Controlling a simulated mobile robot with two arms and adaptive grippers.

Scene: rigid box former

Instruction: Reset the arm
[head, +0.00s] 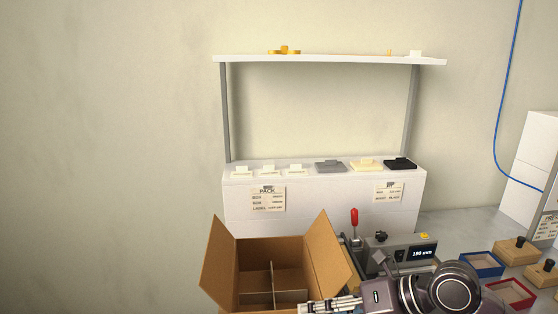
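My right arm comes in at the bottom right of the head view, with its dark round joint at the front. Its gripper (312,306) points left, low in front of the cardboard box's (221,264) right front corner. Only the upper part of the gripper shows at the bottom edge, and I cannot tell whether the fingers are apart or closed. No held thing is visible. My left arm and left gripper are out of view. The box is open, its flaps are spread outward, and dividers stand inside it.
A machine with a red-knobbed lever (354,217) and a display (421,253) stands right of the box. Blue (481,265) and red (512,294) trays and knobbed wooden blocks (516,250) lie farther right. A white shelf unit (322,192) stands behind, with several small pieces on top.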

